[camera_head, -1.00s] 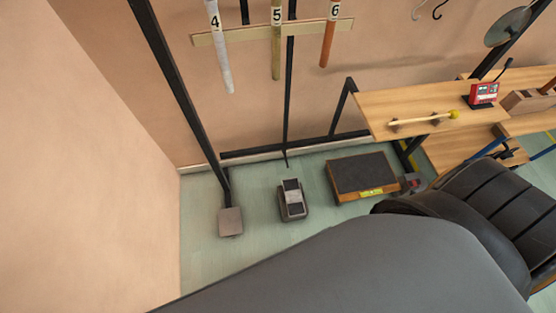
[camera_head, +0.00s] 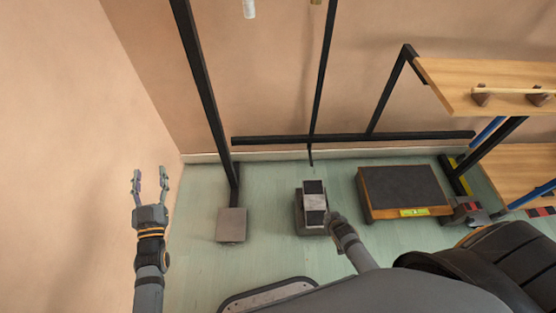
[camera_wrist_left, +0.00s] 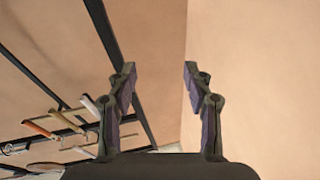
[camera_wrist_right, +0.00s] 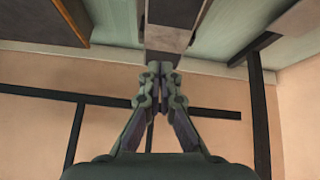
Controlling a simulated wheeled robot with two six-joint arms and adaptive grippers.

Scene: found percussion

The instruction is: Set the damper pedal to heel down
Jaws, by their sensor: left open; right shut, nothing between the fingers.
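The damper pedal (camera_head: 314,201) is a small grey unit on the floor with dark pads at its two ends and a pale band between. Its tilt is hard to tell. My right gripper (camera_head: 331,217) is shut and empty at the pedal's near right side; I cannot tell whether it touches. In the right wrist view, the shut fingertips (camera_wrist_right: 159,68) point at the pedal (camera_wrist_right: 170,38). My left gripper (camera_head: 151,174) is open and empty, raised at the left in front of the wall. Its spread fingers also show in the left wrist view (camera_wrist_left: 158,72).
A square grey foot plate (camera_head: 231,224) of the black frame (camera_head: 350,138) is left of the pedal. A low dark-topped platform (camera_head: 402,189) with wooden edges is to the right. A wooden shelf (camera_head: 500,88) is at upper right. Pale green floor lies between them.

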